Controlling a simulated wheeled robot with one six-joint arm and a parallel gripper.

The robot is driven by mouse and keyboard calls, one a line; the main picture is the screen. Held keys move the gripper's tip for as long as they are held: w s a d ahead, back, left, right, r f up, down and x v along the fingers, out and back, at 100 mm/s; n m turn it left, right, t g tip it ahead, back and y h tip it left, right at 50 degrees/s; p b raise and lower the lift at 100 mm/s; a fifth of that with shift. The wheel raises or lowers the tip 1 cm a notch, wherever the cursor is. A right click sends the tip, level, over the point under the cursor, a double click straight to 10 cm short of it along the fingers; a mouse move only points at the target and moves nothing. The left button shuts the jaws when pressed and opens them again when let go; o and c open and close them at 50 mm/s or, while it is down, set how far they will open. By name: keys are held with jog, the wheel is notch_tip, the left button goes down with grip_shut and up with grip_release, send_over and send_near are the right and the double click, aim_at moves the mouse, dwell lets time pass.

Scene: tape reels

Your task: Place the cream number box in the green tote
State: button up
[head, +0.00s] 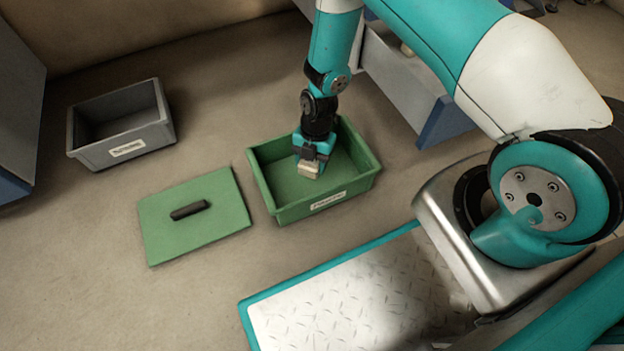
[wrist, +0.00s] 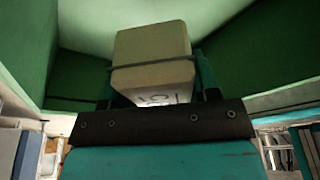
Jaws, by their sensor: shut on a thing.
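The cream number box (head: 309,169) is held at the end of my gripper (head: 312,158), over the inside of the green tote (head: 338,202). In the wrist view the cream number box (wrist: 152,48) sits between the jaws of my gripper (wrist: 155,85), with dark markings on its near face. Green tote walls (wrist: 78,78) surround it there. My gripper points down into the tote and is shut on the box. I cannot tell whether the box touches the tote floor. The tote has a white label on its front wall.
A green lid (head: 195,216) with a black handle lies on the floor left of the tote. A grey tote (head: 120,125) stands farther left and looks empty. A grey shelf unit (head: 400,85) stands behind the tote. My metal-plated base is in front.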

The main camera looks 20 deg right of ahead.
aim_at(311, 182)
jog(key=shift+f+b, duration=1.5)
jog(key=shift+f, duration=1.4)
jog(key=shift+f, duration=0.15)
jog(key=o, duration=0.9)
